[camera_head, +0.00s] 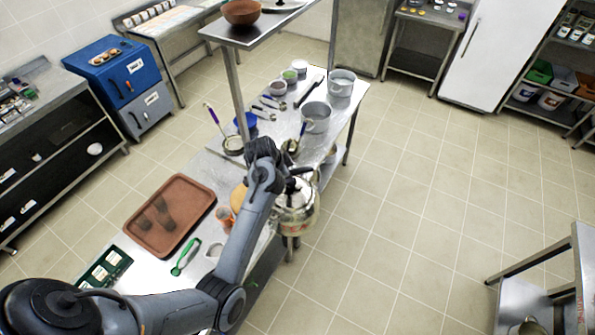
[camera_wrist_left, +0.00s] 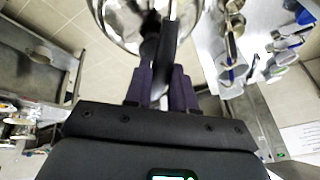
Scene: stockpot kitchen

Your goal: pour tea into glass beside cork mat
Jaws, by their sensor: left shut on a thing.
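A shiny metal teapot (camera_head: 297,214) hangs from my left gripper (camera_head: 287,178) at the right edge of the steel table. In the left wrist view, my left gripper (camera_wrist_left: 161,75) is shut on its dark handle, and the teapot's round metal body (camera_wrist_left: 125,18) shows beyond the fingers. A tan round mat, likely the cork mat (camera_head: 238,196), lies on the table, partly hidden by my left arm. A reddish glass (camera_head: 225,217) stands beside it, close to the arm. Any tea inside the teapot cannot be made out. My right gripper is not in view.
A brown tray (camera_head: 186,190) with dark glasses lies to the left. A green-handled utensil (camera_head: 186,257) and a pale cup (camera_head: 214,250) are near the front. Pots (camera_head: 316,118) and ladles stand at the back. Open floor lies to the right.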

